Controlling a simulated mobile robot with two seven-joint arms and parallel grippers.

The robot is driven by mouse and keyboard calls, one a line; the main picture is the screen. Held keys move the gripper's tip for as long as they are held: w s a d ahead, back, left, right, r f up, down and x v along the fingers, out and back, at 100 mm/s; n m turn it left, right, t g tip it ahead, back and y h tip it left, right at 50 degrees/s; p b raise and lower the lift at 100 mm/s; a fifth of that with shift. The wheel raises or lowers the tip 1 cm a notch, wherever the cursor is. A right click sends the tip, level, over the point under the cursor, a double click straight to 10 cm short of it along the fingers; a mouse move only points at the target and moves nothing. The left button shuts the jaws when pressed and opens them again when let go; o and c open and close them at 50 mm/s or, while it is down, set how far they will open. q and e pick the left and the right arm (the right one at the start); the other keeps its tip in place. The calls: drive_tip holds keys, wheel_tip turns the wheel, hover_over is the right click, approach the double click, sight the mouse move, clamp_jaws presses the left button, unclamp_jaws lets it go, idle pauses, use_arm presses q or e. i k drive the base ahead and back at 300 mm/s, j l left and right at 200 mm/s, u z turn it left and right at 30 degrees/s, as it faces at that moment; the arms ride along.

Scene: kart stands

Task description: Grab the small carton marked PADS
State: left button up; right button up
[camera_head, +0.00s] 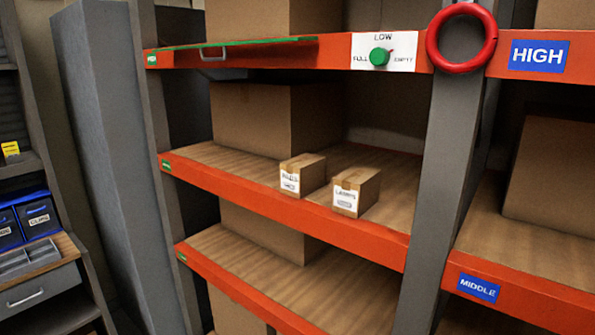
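Two small brown cartons stand side by side at the front of the middle wooden shelf, each with a white label on its front. The left carton's label seems to read PADS (303,174), though the print is blurred. The right carton (356,191) has a label that looks like LAMPS. A narrow gap separates the two cartons. Neither of my grippers is in view.
The shelf has an orange front beam (250,197). A large box (262,117) stands behind the cartons. A grey upright (446,150) with a red ring (461,38) rises to the right. Blue bins (38,216) are at far left.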

sight(301, 176)
drive_tip(key=i+j+z, duration=0.1)
drive_tip(key=j, duration=0.25)
drive_tip(key=i+j+z, duration=0.1)
drive_tip(key=j, duration=0.25)
drive_tip(key=i+j, duration=0.2)
drive_tip(key=j, duration=0.15)
drive_tip(key=i+j+z, duration=0.15)
drive_tip(key=j, duration=0.2)
drive_tip(key=i+j+z, duration=0.1)
drive_tip(key=j, duration=0.3)
drive_tip(key=i+j+z, duration=0.1)
drive_tip(key=j, duration=0.25)
